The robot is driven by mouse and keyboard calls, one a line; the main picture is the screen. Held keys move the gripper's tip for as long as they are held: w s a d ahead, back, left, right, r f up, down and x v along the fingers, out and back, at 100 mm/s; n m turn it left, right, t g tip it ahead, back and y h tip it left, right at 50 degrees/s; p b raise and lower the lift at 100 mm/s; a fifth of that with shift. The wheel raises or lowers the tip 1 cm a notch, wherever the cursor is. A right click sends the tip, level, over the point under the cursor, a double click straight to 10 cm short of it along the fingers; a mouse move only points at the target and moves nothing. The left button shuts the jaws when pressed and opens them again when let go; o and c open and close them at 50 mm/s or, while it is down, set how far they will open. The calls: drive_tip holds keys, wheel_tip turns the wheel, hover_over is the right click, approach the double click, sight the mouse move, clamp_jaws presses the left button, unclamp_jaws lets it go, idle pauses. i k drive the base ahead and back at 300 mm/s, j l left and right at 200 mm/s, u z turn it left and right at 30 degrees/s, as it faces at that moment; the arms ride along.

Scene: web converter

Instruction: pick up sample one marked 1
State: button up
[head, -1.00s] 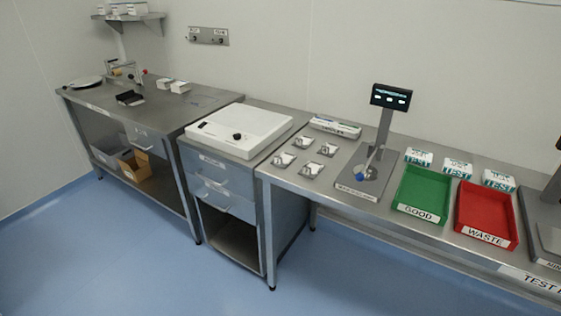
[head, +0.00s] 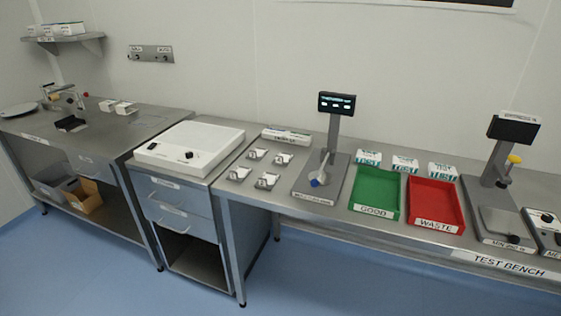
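Several small samples sit on little grey holders on the steel bench, right of the white light-box unit. One is at the back left (head: 257,154), one at the back right (head: 282,159), one at the front left (head: 239,173) and one at the front right (head: 267,181). Their marks are too small to read, so I cannot tell which is marked 1. My gripper is not in the head view.
A test stand with a display (head: 336,103) is right of the samples. Beyond it are the green GOOD tray (head: 377,176), the red WASTE tray (head: 447,187) and a second stand (head: 513,128). A white unit (head: 190,146) stands left. Blue floor is open in front.

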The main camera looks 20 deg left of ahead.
sight(239, 170)
drive_tip(key=u, duration=1.3)
drive_tip(key=i+u, duration=0.1)
drive_tip(key=i, duration=0.45)
drive_tip(key=i+l+u, duration=0.1)
drive_tip(key=i, duration=0.4)
drive_tip(key=i+l+u, duration=0.15)
drive_tip(key=i, duration=0.4)
drive_tip(key=i+l+u, duration=0.1)
drive_tip(key=i, duration=0.45)
